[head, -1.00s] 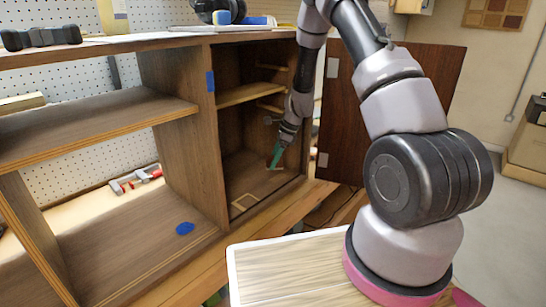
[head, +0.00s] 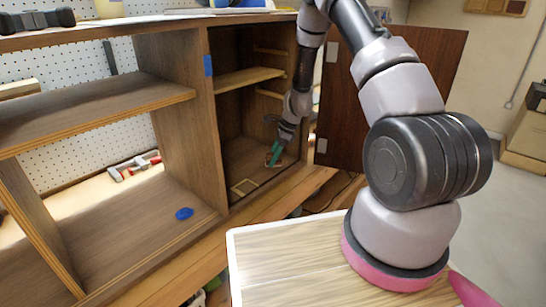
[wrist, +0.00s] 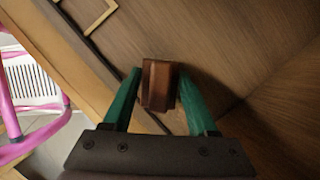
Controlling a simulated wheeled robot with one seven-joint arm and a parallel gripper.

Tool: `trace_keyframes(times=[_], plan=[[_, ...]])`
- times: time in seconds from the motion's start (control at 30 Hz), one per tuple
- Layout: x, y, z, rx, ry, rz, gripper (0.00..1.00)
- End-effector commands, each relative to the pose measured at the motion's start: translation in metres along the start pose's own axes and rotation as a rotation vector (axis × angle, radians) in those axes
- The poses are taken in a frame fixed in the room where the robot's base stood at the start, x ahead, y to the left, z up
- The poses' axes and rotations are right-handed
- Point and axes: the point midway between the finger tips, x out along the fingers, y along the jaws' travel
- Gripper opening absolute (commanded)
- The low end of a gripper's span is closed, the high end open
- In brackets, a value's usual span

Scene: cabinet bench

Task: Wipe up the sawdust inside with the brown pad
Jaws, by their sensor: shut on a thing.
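My gripper (head: 275,156) reaches into the right-hand compartment of the cabinet (head: 222,130), low over its floor near the right side. In the wrist view its green fingers (wrist: 159,84) are shut on the brown pad (wrist: 156,86), a small block with a ridge on top. The pad is at or just above the compartment floor (wrist: 205,35); I cannot tell whether it touches. I cannot make out any sawdust; part of the floor is hidden behind the pad and fingers.
A pale square outline (head: 243,187) lies on the compartment floor near the front edge. A shelf (head: 248,79) is above my gripper. The dark door (head: 385,110) stands open at right.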

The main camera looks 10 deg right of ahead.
Motion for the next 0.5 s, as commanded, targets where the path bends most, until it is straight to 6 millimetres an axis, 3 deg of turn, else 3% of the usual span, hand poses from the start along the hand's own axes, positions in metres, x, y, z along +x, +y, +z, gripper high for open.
trace_keyframes(times=[0.5], plan=[[0.0048, 0.0001, -0.0018, 0.001, 0.000, 0.001, 0.00]])
